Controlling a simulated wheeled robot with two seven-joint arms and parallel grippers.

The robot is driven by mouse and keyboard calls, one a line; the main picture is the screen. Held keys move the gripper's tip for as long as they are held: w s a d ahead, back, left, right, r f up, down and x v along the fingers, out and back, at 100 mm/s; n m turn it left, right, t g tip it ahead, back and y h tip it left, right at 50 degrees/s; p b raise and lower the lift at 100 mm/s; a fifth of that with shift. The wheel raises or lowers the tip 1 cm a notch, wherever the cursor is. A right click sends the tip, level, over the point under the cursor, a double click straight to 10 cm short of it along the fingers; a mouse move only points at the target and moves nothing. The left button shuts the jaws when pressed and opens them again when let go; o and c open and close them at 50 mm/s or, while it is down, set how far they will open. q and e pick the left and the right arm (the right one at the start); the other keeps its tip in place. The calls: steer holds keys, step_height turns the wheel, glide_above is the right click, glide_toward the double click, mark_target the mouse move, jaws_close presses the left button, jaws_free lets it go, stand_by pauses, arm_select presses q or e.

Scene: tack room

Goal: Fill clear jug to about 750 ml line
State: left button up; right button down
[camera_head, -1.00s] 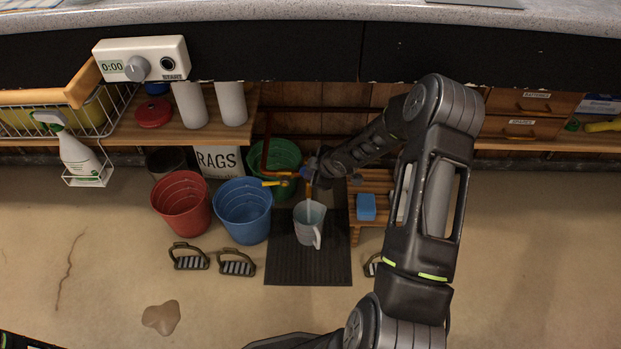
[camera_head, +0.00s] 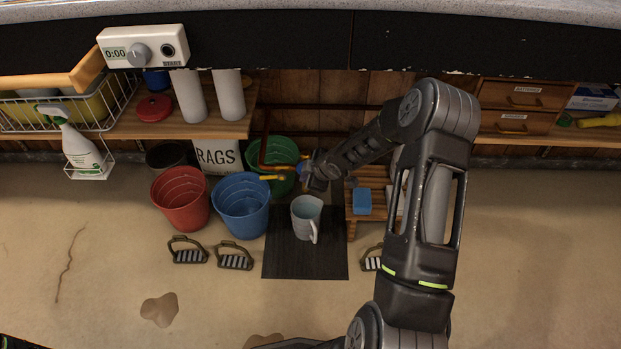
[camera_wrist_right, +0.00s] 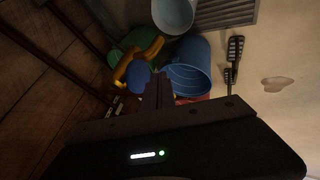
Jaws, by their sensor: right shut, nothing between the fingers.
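The clear jug (camera_head: 306,220) stands upright on the dark mat (camera_head: 304,262), handle toward the front right. Its inside looks pale blue-green; I cannot read its lines or level. Its rim also shows at the top of the right wrist view (camera_wrist_right: 175,12). A brass-yellow tap (camera_wrist_right: 138,62) with a blue handle (camera_wrist_right: 139,77) is behind the jug. No water stream shows. My right gripper (camera_head: 306,178) is shut and empty close to the tap, partly covering it in the head view; I cannot tell whether it touches the handle. My left gripper is out of view.
Blue (camera_head: 243,207), red (camera_head: 181,199) and green (camera_head: 279,157) buckets stand left of and behind the jug. Stirrups (camera_head: 234,257) lie in front. The shelf and counter overhang behind.

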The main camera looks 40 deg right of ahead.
steer(key=p+v, duration=0.5)
steer(key=v, duration=0.5)
steer(key=shift+a+f, duration=0.1)
